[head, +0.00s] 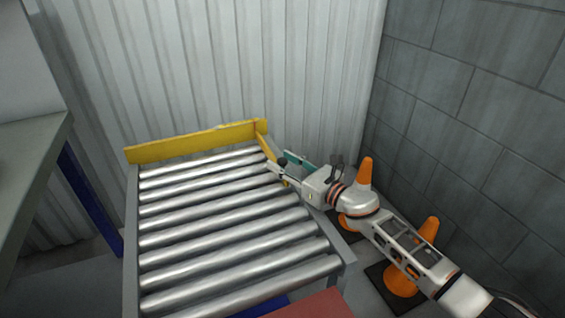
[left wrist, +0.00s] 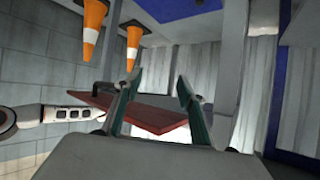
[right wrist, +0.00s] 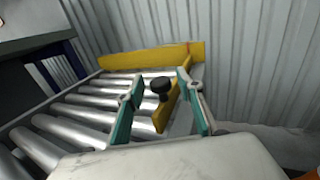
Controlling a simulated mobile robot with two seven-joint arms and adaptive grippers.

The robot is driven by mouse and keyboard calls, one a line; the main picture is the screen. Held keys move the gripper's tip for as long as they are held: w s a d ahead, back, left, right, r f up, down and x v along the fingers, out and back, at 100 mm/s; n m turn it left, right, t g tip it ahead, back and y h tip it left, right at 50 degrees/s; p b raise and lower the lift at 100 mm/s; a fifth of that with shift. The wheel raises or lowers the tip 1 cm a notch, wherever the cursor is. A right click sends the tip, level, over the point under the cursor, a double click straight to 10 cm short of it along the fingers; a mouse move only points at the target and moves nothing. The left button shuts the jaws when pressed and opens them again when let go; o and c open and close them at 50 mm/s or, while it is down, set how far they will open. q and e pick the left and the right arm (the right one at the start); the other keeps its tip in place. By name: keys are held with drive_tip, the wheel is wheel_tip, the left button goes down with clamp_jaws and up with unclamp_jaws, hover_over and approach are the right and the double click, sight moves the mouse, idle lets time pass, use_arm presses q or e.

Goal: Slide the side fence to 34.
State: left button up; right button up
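The yellow side fence (head: 265,144) stands along the right edge of the roller table near its far end. It also shows in the right wrist view (right wrist: 172,106). A black knob (right wrist: 161,87) sits beside the fence, and in the head view (head: 282,161) it is small. My right gripper (right wrist: 160,77) is open, its teal fingers apart on either side of the knob and fence. I cannot tell whether a finger touches them. My left gripper (left wrist: 160,77) is open and empty, seen only in its own wrist view. No scale or number is legible.
A yellow end board (head: 190,143) crosses the far end of the rollers (head: 215,232), which are bare. Orange cones (head: 402,278) stand on the floor at right by the block wall. A red panel (head: 312,304) is at the near edge. A grey bench (head: 30,165) is at left.

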drive_tip(key=shift+w+a, duration=0.25)
clamp_jaws()
drive_tip(key=a, duration=0.2)
drive_tip(key=s+a, duration=0.2)
drive_tip(key=a, duration=0.1)
drive_tip(key=shift+s+a, duration=0.2)
drive_tip(key=shift+a, duration=0.15)
unclamp_jaws()
drive_tip(key=shift+d, duration=0.2)
